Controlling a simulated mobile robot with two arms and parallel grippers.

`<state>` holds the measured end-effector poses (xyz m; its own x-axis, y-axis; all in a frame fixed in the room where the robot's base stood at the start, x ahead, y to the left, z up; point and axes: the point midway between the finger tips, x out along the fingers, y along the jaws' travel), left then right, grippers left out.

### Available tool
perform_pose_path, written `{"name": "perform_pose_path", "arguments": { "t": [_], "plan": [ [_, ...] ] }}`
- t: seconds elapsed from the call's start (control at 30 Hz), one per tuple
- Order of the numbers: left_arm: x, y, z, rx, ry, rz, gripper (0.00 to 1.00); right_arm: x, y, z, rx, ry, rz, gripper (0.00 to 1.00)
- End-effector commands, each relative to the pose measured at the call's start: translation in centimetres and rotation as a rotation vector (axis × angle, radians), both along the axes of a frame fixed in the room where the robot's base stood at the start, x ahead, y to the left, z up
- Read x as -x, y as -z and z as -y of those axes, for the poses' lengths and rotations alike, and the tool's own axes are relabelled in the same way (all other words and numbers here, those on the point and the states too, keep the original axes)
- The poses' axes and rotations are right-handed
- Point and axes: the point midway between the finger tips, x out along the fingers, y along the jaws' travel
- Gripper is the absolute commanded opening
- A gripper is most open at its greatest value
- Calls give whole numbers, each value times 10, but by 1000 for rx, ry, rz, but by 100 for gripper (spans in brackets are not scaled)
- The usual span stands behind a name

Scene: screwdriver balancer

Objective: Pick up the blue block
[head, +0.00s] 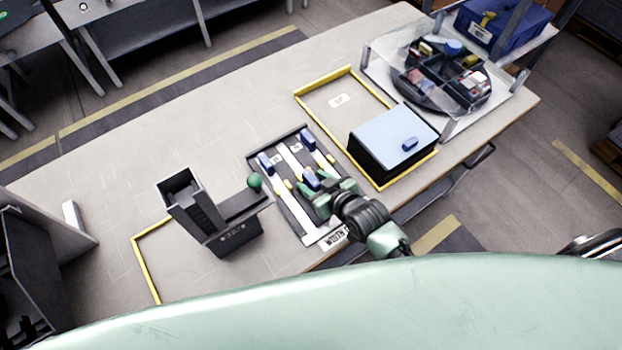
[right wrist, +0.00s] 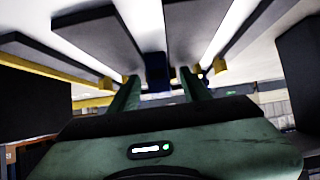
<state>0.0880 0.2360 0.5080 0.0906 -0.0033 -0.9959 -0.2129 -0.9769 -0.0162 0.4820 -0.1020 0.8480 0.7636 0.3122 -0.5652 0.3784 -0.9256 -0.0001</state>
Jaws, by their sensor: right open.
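Several blue blocks lie in the slotted tray (head: 287,207) at mid-table: one at the left (head: 265,163), one at the far right (head: 308,140) and a nearer one (head: 311,179). A small blue block (head: 409,144) also lies on the light-blue top of a black box. I cannot tell which block is meant. My right gripper (head: 314,192) is open over the near part of the tray, at the nearer block. In the right wrist view a dark blue block (right wrist: 155,70) shows between the two green fingers (right wrist: 160,88); contact is not visible. My left gripper is not in view.
The black box (head: 381,158) stands right of the tray in a yellow-edged area (head: 320,105). A round divided bin (head: 440,95) is at the far right. The table's left is mostly clear.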

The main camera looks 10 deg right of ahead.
Motion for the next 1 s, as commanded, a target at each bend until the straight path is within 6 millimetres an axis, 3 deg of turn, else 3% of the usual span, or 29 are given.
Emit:
{"name": "perform_pose_path", "arguments": {
  "t": [0.17, 0.33, 0.77, 1.0],
  "plan": [
    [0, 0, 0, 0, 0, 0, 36, 0, 0, 0, 0, 0, 0, 47],
    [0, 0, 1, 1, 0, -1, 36, 0, 0, 0, 0, 0, 0, 0],
    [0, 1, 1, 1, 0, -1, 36, 0, -5, 0, -1, 0, 2, 0],
    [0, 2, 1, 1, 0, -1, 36, -1, -35, 0, -1, -1, 5, 0]
  ]
}}
